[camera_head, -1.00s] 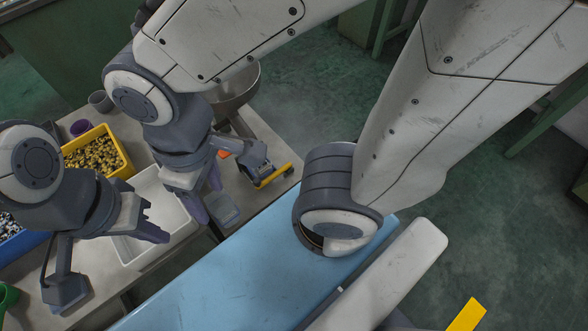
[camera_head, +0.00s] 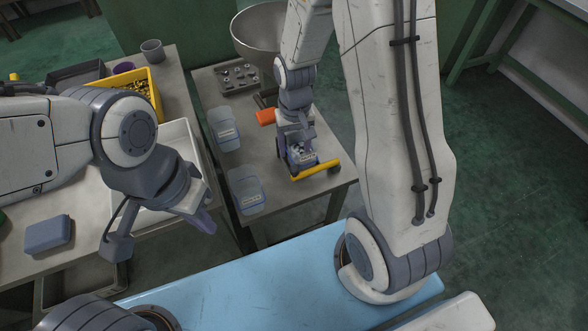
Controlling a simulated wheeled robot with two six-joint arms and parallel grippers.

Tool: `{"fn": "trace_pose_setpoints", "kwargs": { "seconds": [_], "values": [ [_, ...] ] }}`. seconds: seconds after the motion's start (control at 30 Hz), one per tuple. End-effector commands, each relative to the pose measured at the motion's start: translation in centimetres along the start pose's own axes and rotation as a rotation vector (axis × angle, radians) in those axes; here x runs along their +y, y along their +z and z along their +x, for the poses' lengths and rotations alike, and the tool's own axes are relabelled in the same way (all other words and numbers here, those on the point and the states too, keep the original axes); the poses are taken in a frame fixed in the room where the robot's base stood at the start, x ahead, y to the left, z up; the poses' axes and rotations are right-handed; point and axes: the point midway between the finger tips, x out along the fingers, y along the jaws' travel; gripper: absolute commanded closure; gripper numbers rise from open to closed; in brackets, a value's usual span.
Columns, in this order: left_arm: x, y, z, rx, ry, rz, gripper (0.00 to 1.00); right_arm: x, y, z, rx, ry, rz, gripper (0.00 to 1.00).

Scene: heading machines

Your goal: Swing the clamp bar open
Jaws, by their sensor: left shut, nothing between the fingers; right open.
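A small heading machine (camera_head: 296,167) stands near the front corner of the grey table at centre right. My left gripper (camera_head: 206,222) is shut and empty, over the front right of the white tray, well left of the machine.
Two clear blue-rimmed bins (camera_head: 246,194) (camera_head: 224,130) stand left of the machine. A metal bowl (camera_head: 262,35) and a dark tray of parts (camera_head: 236,79) are behind. The left table holds a yellow crate (camera_head: 146,81), a white tray (camera_head: 183,137) and a blue-grey box (camera_head: 48,233).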

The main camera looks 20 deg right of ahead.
Motion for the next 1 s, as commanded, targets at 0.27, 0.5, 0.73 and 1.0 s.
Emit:
{"fn": "trace_pose_setpoints", "kwargs": {
  "seconds": [0.27, 0.5, 0.73, 1.0],
  "values": [
    [-0.1, 0.0, 0.7, 0.000, 0.000, 0.000, 1.00, 0.0, 0.2, 5.3, -0.007, 0.001, -0.001, 0.35],
    [-0.1, 0.1, 1.0, 0.000, 0.000, 0.000, 1.00, 0.0, 0.1, 8.4, -0.003, 0.000, -0.001, 0.35],
    [-0.1, 0.1, 1.0, 0.000, 0.000, 0.000, 1.00, 0.0, 0.1, 9.2, 0.000, 0.000, -0.001, 0.35],
    [-0.1, 0.1, 1.0, 0.000, 0.000, 0.000, 1.00, 0.0, 0.1, 9.1, 0.000, 0.000, -0.001, 0.74]
  ]
}}
